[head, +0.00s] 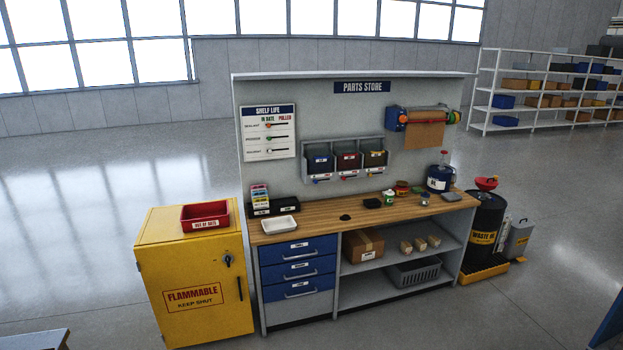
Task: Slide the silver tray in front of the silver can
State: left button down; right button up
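A pale, whitish-silver shallow tray (281,227) lies on the left part of the wooden worktop (320,228), above the blue drawers. A small grey-silver item (452,197) sits at the worktop's right end. It is too small to tell whether it is a can. The tray is well to the left of both. Neither of my grippers is in view.
A blue drum (439,179) stands at the back right. A yellow cabinet (195,275) with a red bin (205,214) adjoins the bench's left. The worktop's front strip is clear.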

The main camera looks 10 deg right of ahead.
aim_at(450, 197)
jog(key=z, duration=0.2)
jog(key=i, duration=1.15)
jog(key=z, duration=1.05)
jog(key=i, duration=0.7)
jog(key=z, duration=0.4)
jog(key=i, duration=1.3)
jog(key=u, duration=0.05)
